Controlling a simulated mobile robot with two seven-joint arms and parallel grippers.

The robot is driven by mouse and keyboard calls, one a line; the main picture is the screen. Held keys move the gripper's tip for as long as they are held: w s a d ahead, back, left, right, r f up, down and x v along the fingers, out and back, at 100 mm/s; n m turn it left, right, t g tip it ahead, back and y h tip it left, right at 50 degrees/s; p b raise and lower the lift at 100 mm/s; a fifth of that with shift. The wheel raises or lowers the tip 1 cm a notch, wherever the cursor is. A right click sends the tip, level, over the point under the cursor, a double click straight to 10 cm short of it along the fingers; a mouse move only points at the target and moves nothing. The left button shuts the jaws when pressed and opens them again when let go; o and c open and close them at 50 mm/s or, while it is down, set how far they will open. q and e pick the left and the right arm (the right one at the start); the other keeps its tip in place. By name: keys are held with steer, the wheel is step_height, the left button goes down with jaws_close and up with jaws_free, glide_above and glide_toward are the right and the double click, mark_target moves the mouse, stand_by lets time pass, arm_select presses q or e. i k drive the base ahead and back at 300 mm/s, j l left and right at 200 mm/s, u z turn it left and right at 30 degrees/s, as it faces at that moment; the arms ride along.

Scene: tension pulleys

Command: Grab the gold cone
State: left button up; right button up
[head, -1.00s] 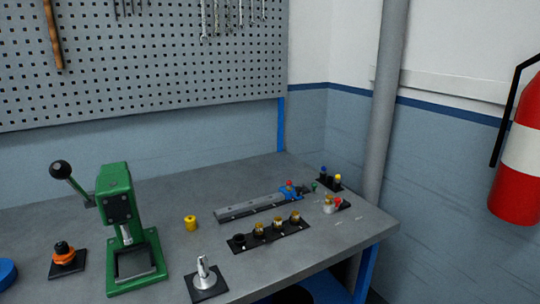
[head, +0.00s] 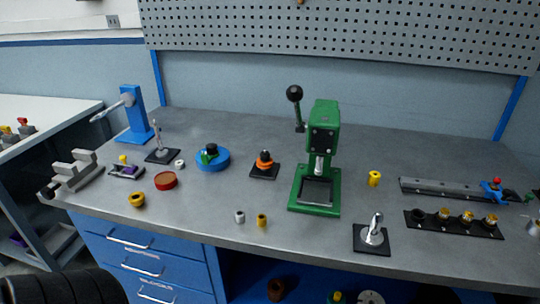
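I cannot tell for sure which piece is the gold cone. A small gold, tapered piece (head: 137,200) sits alone near the front left edge of the bench. A smaller gold-yellow cylinder (head: 262,220) stands at the front edge, beside a grey-white one (head: 239,217). Several gold-topped pieces (head: 468,216) sit in a black strip (head: 483,233) at the right, whose left hole looks empty. A yellow spool (head: 375,178) stands right of the green press. Neither of my grippers shows in the view.
A green lever press (head: 320,165) stands mid-bench. Around it are an orange-and-black part (head: 264,163), a blue disc (head: 213,160), a red round dish (head: 166,181), a blue stand (head: 134,118) and a silver cone on a black plate (head: 373,235). Blue drawers (head: 140,262) are below.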

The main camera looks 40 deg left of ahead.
mark_target(137, 200)
steer(key=u, duration=2.35)
steer(key=i+j+z, duration=0.15)
steer(key=j, duration=0.2)
steer(key=i+j+z, duration=0.1)
steer(key=i+j, duration=0.15)
steer(key=i+j+z, duration=0.15)
steer(key=j, duration=0.35)
steer(key=i+j+z, duration=0.1)
steer(key=j, duration=0.3)
steer(key=i+j+z, duration=0.15)
steer(key=j, duration=0.25)
steer(key=i+j+z, duration=0.1)
steer(key=j, duration=0.35)
steer(key=i, duration=0.1)
